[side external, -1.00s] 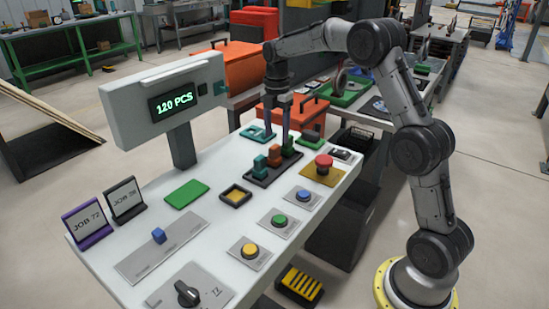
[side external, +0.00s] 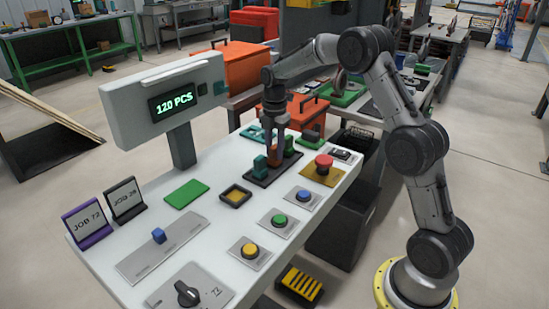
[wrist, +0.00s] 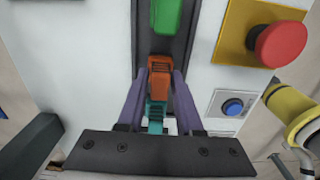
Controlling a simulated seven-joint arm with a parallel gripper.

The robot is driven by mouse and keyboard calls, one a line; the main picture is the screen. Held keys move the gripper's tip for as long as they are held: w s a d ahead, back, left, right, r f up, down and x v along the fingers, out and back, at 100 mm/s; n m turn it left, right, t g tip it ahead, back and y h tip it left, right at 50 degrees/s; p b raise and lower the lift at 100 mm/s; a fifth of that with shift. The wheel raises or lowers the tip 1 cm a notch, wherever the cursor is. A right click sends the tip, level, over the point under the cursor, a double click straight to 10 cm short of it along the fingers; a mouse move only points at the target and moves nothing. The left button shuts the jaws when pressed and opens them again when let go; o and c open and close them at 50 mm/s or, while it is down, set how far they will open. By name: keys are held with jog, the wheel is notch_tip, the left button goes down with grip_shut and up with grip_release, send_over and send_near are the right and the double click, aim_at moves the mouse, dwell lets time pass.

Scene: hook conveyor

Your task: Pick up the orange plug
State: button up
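The orange plug (side external: 275,155) sits in a dark tray (side external: 261,179) between a teal plug (side external: 260,165) and a green plug (side external: 288,146). In the wrist view the orange plug (wrist: 160,78) lies between the two purple fingers of my gripper (wrist: 158,76), with a small gap on each side. The teal plug (wrist: 155,116) shows nearer the gripper body and the green plug (wrist: 167,16) farther off. My gripper (side external: 274,143) is open, pointing down with its fingers around the orange plug. Whether either finger touches the plug is hard to tell.
A red mushroom button (side external: 324,161) on a yellow plate stands right of the tray. Blue, green and yellow buttons lie in front. The display (side external: 165,100) stands on a post to the left. A teal bracket-like part lies behind the tray.

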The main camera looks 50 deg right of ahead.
jog(key=c, duration=0.4)
grip_shut()
jog(key=shift+r, duration=0.2)
